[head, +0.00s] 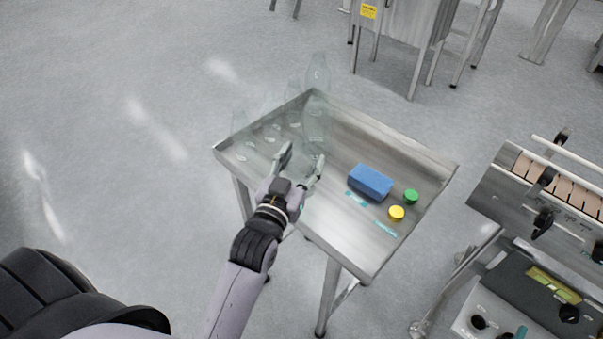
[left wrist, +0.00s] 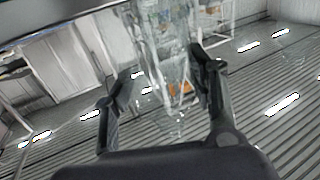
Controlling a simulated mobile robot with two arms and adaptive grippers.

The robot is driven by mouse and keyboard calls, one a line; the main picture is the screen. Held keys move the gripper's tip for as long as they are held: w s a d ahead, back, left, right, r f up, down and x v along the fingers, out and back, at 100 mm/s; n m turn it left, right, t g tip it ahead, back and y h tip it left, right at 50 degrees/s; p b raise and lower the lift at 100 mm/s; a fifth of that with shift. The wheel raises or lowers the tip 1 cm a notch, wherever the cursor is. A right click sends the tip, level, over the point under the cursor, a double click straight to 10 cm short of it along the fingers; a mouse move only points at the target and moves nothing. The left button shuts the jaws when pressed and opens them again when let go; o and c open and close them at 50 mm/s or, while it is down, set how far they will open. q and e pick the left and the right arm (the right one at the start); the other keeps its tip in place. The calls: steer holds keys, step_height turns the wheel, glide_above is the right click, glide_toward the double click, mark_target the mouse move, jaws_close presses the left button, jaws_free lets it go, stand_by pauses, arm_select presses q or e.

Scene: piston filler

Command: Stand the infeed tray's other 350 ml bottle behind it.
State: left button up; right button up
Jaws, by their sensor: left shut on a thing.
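My left gripper (head: 303,156) is at the near left part of the steel infeed tray (head: 345,235). In the left wrist view its fingers (left wrist: 162,92) are on either side of a clear bottle (left wrist: 165,45), and it is shut on it. Several clear, see-through bottles stand close together in the tray's left corner, among them one at the left end (head: 239,123) and a tall one at the back (head: 318,78). Their outlines overlap, so I cannot tell their sizes or whether the held bottle touches the tray. My right gripper is not in view.
A blue sponge-like block (head: 370,182), a green cap (head: 411,196) and a yellow cap (head: 397,213) lie on the tray's right half. A conveyor machine (head: 508,190) stands to the right. The tray has a raised rim. Its near middle is bare.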

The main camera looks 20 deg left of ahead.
arm_select(q)
steer(key=shift+c, duration=0.6)
steer(key=shift+w, duration=0.1)
steer(key=shift+c, duration=1.4)
steer(key=shift+r, duration=0.45)
step_height(320, 180, up, 19)
steer(key=p, duration=0.3)
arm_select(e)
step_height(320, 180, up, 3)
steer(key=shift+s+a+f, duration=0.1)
